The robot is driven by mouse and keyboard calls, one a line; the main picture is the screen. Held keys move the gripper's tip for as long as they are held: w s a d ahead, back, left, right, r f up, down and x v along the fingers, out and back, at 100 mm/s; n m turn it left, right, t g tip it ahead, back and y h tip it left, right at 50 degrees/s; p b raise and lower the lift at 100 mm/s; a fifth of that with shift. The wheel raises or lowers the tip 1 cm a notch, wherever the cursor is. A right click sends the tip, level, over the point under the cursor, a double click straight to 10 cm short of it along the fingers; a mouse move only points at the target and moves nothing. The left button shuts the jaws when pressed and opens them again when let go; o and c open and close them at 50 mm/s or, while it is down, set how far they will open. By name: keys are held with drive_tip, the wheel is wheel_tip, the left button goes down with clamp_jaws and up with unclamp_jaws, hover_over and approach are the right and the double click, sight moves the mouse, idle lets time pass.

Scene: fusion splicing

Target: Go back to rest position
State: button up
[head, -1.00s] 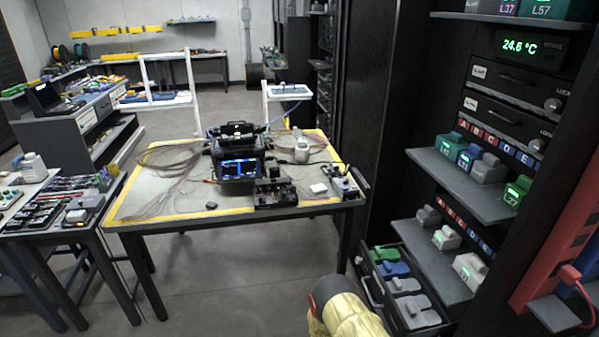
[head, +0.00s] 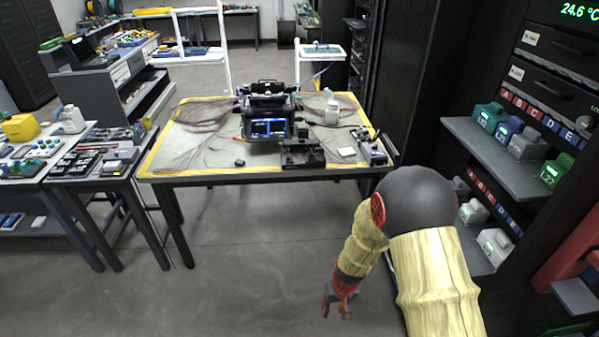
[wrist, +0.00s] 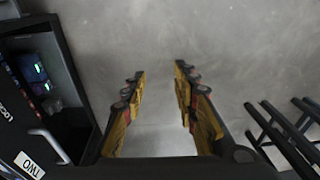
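My gripper (head: 338,305) hangs low at the end of my bent arm, in front of the worktable (head: 222,176) in the head view. In the wrist view my gripper (wrist: 160,85) has its two yellow and black fingers spread apart. Nothing lies between them but the bare grey floor. The gripper touches nothing that I can see. My yellow-sleeved arm hides part of the right cabinet's lower area in the head view.
A fusion splicer (head: 267,118) stands on the worktable. A side bench (head: 98,182) with tools is at left. A shelf cabinet with coloured modules (head: 512,165) is close on the right. In the wrist view a drawer labelled TWO (wrist: 32,160) is at left. Floor (head: 240,270) before the table is clear.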

drive_tip(key=s+d+r+t, duration=0.1)
drive_tip(key=s+r, duration=0.6)
drive_tip(key=r, duration=0.7)
drive_tip(key=s+d+r+t+p, duration=0.1)
drive_tip(key=s+d+r, duration=0.3)
drive_tip(key=r, duration=1.1)
drive_tip(key=s+d+r+m+t, duration=0.1)
drive_tip(key=s+d+r+t, duration=0.1)
drive_tip(key=s+r, duration=0.7)
wheel_tip(320, 180, up, 6)
drive_tip(key=shift+s+d+r+h, duration=0.25)
drive_tip(key=shift+s+d+h, duration=0.1)
drive_tip(key=shift+d+h, duration=0.05)
